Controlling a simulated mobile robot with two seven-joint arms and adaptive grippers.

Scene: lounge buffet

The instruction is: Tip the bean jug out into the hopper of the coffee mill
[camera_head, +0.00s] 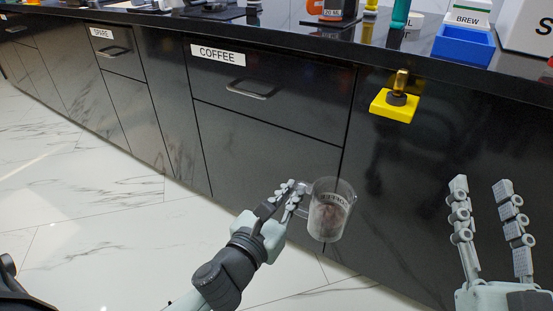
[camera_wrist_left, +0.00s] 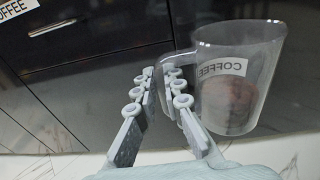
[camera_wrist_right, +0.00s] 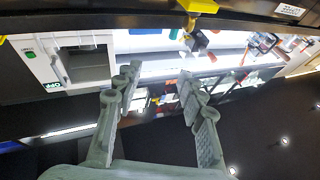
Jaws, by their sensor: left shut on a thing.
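The bean jug (camera_head: 328,218) is a clear jug with a label and brown contents low inside. It also shows in the left wrist view (camera_wrist_left: 232,100), where its label reads COFFEE. My left gripper (camera_head: 289,194) is shut on the jug's handle, at the jug's left side. The jug hangs in front of the dark cabinet, below the counter top, roughly upright in the head view. My right gripper (camera_head: 481,186) is open and empty at the right, its fingers pointing up; they show in the right wrist view (camera_wrist_right: 158,80). I cannot pick out the coffee mill or its hopper.
The black counter (camera_head: 290,38) runs along the top, with drawers marked SPARE and COFFEE (camera_head: 262,75) below. A yellow block with a brass knob (camera_head: 393,106) sits at the counter front. A blue tray (camera_head: 463,46) is right of it. Open floor lies lower left.

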